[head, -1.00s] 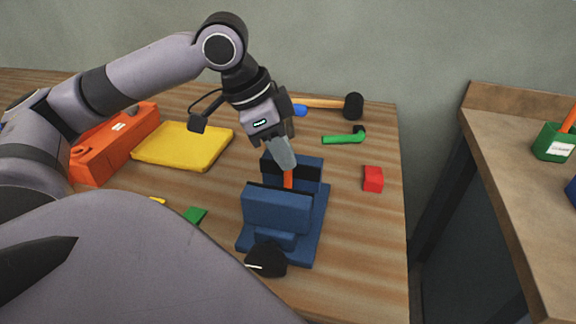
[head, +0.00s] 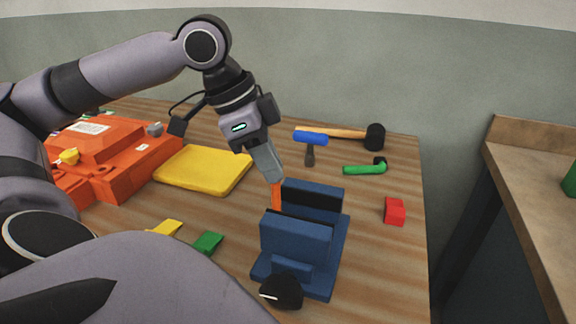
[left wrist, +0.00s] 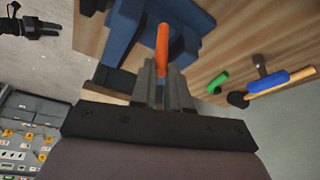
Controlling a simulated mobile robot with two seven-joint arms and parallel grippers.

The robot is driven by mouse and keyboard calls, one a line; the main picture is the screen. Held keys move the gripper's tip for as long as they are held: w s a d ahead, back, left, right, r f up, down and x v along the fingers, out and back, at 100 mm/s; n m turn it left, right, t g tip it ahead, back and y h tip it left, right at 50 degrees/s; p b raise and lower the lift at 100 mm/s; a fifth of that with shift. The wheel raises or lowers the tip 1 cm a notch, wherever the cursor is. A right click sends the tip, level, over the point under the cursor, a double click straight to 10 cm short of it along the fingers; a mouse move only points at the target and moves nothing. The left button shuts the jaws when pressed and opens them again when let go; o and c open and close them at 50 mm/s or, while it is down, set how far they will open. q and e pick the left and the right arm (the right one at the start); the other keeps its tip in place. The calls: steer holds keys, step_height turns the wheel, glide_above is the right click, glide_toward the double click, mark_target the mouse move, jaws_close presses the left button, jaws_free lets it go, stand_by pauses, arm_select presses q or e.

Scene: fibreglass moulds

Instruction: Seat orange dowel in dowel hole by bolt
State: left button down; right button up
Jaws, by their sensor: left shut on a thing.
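My left gripper (head: 268,166) is shut on the orange dowel (head: 276,196), which points down from the fingertips. The dowel is beside the left end of the blue vise (head: 297,240); its lower end meets the front jaw's top edge in the picture, and I cannot tell whether they touch. In the left wrist view the dowel (left wrist: 161,48) sticks out beyond the fingers (left wrist: 163,86). The orange mould (head: 125,160) lies at the left, with a yellow knob (head: 69,156) and a grey block on it. I cannot make out the dowel hole. A black hand-like shape, perhaps my right gripper (left wrist: 36,27), shows in the wrist view.
A yellow slab (head: 204,170) lies between mould and vise. Green (head: 208,243) and yellow (head: 165,228) pieces lie in front of it.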

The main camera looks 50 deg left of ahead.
arm_select(q)
steer(key=s+a+r+b, duration=0.2)
steer(key=s+a+r, duration=0.2)
steer(key=s+a, duration=0.1)
steer(key=shift+s+a+r, duration=0.2)
steer(key=shift+s+r, duration=0.1)
steer(key=shift+s, duration=0.6)
